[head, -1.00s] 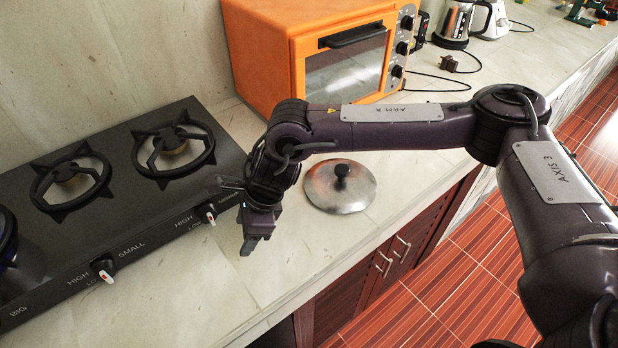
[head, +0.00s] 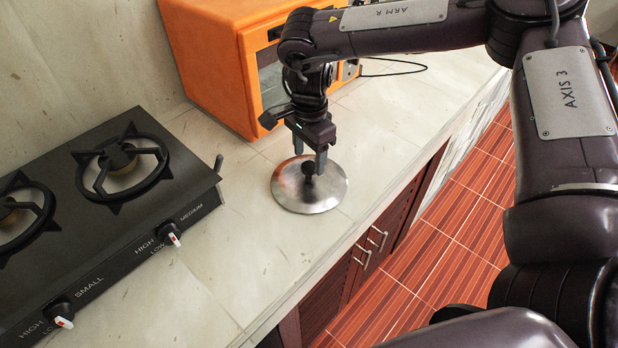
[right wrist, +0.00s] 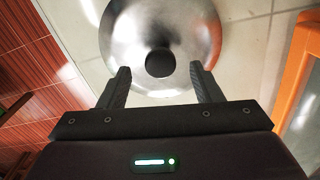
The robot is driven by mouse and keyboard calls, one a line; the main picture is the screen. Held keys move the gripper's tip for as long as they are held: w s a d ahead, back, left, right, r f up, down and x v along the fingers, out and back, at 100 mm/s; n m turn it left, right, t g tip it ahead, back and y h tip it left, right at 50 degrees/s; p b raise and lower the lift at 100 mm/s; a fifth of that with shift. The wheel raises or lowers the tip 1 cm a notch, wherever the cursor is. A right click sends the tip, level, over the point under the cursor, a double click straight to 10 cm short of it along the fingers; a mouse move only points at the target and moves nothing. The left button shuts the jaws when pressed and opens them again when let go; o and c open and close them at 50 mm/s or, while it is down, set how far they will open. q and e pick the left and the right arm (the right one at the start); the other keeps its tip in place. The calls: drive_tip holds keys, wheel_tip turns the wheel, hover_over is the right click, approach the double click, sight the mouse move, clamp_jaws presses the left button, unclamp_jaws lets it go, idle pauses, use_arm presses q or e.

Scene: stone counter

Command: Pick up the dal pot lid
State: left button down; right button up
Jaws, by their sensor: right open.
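The dal pot lid (head: 325,194) is a round, shiny metal lid with a black knob (head: 309,169). It lies flat on the stone counter, knob up. My right gripper (head: 310,158) is above the lid and points down, with its fingertips close to the knob. In the right wrist view the lid (right wrist: 197,30) lies beyond the open, empty fingers, and the dark knob (right wrist: 160,64) shows centred between the two fingertips (right wrist: 160,72). I cannot tell whether the fingertips are at the knob's height. My left gripper is not in view.
A black gas stove (head: 125,235) stands left of the lid. An orange oven (head: 215,65) stands behind it, near my right wrist. The counter's front edge runs right of the lid, above wooden cabinets (head: 330,285). Bare counter surrounds the lid.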

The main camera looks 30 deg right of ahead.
drive_tip(key=shift+f, duration=1.2)
clamp_jaws()
